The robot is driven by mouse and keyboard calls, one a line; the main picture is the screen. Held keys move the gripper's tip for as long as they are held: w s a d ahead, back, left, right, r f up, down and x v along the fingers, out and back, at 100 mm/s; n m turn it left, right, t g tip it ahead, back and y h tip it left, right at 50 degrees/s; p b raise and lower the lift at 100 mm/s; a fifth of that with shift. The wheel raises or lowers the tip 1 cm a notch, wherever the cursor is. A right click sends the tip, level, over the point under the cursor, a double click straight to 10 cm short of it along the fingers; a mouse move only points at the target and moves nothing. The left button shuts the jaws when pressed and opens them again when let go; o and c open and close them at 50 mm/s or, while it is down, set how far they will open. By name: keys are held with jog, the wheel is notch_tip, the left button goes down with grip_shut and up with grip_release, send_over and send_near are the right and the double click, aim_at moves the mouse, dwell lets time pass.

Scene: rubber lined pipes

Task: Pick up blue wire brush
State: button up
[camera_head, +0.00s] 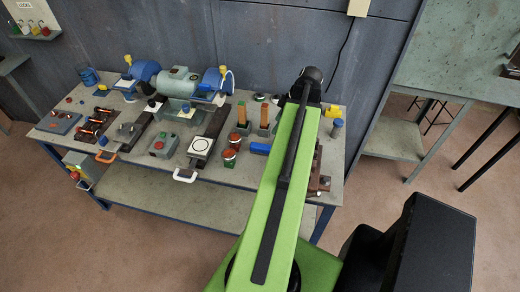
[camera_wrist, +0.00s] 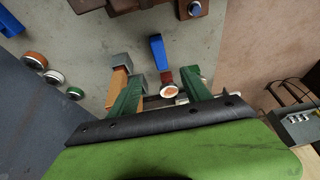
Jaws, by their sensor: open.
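The blue wire brush shows in the wrist view as a slim blue piece (camera_wrist: 158,51) on the grey tabletop, just beyond my fingertips; I cannot make out its bristles. In the head view, a blue block (camera_head: 260,148) lying left of my arm looks like the same brush. My gripper (camera_wrist: 160,88) is open, its two green fingers spread apart with the blue brush beyond the gap, not between them. In the head view my green arm reaches over the right part of the bench and its black end hides the gripper.
A red piece with a round pale end (camera_wrist: 170,89) sits by the finger gap. An orange-brown block with a grey top (camera_wrist: 120,72) is close to the left finger. Several small cans (camera_wrist: 53,77) stand at left. A brown fixture (camera_head: 318,176) is beside my arm.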

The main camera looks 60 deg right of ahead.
jog(key=b, duration=1.1)
send_near(261, 146)
jog(key=x, duration=0.4)
jog(key=shift+s+f, duration=0.15)
jog(key=shift+f, duration=0.35)
jog(key=shift+f+b, duration=0.15)
jog(key=shift+b, duration=0.2)
jog(key=shift+w, duration=0.2)
jog(key=b+x, duration=0.4)
jog(key=x, duration=0.1)
jog(key=shift+b, duration=0.35)
jog(key=shift+w, duration=0.1)
jog(key=shift+c, duration=0.5)
grip_shut()
